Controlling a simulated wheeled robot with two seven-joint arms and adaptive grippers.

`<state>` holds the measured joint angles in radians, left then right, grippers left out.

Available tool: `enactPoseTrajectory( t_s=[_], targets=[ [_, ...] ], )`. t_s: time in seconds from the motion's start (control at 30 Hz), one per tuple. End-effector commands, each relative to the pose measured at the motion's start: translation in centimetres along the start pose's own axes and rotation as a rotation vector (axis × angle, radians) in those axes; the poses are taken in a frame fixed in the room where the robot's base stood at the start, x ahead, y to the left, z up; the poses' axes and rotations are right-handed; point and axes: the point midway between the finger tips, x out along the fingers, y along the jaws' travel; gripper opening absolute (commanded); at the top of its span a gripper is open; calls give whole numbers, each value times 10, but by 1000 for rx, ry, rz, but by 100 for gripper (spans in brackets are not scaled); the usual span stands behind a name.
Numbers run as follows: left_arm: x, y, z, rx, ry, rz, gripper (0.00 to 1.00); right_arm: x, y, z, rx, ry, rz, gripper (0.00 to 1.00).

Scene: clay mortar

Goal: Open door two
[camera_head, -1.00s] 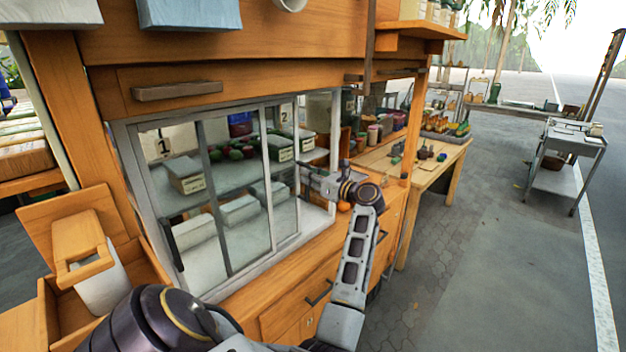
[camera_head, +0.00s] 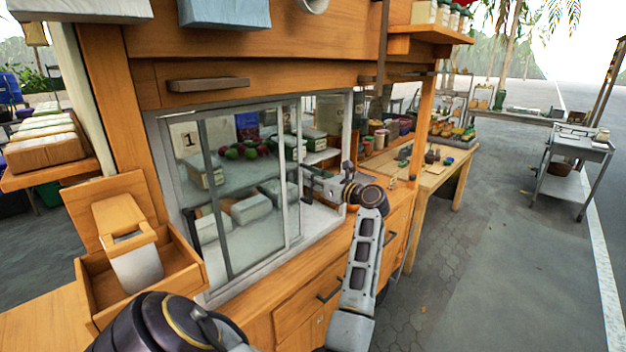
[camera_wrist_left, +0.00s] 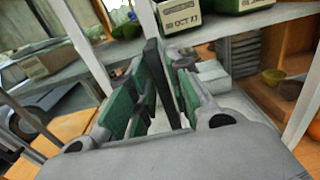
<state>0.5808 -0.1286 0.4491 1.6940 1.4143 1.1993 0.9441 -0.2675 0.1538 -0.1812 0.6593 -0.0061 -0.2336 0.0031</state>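The cabinet front has a sliding glass door marked 1 (camera_head: 235,195) on the left. A second glass door, door two (camera_head: 291,160), stands largely behind it, with a narrow strip showing at its right. My left gripper (camera_head: 308,178) is at the right edge of this door. In the left wrist view my left gripper (camera_wrist_left: 155,85) has its green-padded fingers on both sides of a dark upright handle bar (camera_wrist_left: 154,55) and looks closed on it. To the right of the door the cabinet is open. My right gripper is not in view.
A grey frame post (camera_head: 345,135) bounds the opening on the right. Labelled boxes (camera_head: 203,170) and red and green round items stand inside. A wooden box (camera_head: 140,270) sits at the left. A wooden table (camera_head: 440,172) and grey cart (camera_head: 565,170) stand farther right, with clear paving between.

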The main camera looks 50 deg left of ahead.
Motion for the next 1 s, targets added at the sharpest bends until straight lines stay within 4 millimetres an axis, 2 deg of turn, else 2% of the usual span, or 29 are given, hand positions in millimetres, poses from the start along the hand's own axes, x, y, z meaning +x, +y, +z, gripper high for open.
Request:
enactPoseTrajectory(
  t_s=[0.07,0.3,0.4,0.57,1.0],
  targets=[
    [0,0,0,0,0,0,34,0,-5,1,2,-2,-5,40],
    [0,0,0,-1,1,1,34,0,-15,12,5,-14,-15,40],
    [0,0,-1,-1,1,0,34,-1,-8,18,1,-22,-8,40],
    [-6,0,-1,-1,3,0,34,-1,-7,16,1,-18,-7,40],
    [-54,0,-1,0,2,-1,34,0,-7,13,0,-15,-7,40]
  ],
)
